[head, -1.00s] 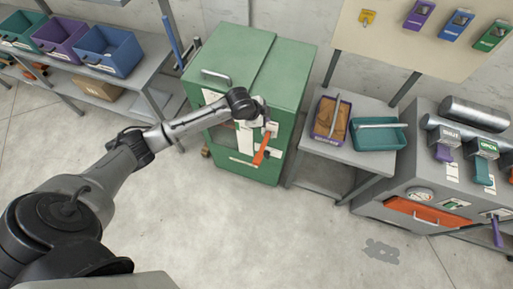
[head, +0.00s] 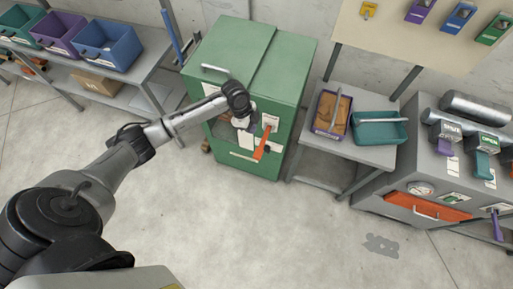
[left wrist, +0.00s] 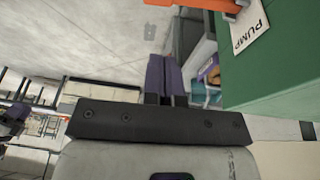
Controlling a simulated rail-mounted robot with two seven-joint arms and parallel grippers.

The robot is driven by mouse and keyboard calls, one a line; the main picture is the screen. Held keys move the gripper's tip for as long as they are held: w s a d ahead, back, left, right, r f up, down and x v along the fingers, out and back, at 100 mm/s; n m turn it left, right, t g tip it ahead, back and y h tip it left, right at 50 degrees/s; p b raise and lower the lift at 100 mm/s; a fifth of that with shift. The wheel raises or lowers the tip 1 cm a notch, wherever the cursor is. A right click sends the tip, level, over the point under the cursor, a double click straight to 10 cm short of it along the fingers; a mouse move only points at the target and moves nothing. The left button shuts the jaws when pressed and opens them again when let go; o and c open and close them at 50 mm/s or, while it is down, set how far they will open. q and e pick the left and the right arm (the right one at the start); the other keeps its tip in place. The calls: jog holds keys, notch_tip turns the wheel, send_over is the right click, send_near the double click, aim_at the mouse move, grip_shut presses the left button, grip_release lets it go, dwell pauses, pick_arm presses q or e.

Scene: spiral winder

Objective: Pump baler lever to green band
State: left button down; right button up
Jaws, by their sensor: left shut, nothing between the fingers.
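The green baler (head: 235,45) stands in the middle of the head view. Its orange lever (head: 262,143) slants down from a white plate on the front. In the left wrist view the orange lever (left wrist: 205,4) shows at the top edge, beside a white label reading PUMP (left wrist: 248,27). My left gripper (head: 246,126) is shut and empty, just left of the lever and apart from it. Its closed fingers (left wrist: 164,60) show in the left wrist view, clear of the lever. I cannot make out a green band on the baler. My right gripper is not in view.
A grey stand (head: 375,155) right of the baler holds a purple tray (head: 319,127) and a teal tray (head: 378,142). A grey machine (head: 385,200) with levers stands farther right. A shelf (head: 148,70) with bins is at the left. The floor in front is clear.

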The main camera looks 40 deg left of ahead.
pick_arm(q)
send_near(259, 153)
jog(key=x, duration=0.5)
jog(key=shift+w+d, duration=0.15)
jog(key=shift+f, duration=0.85)
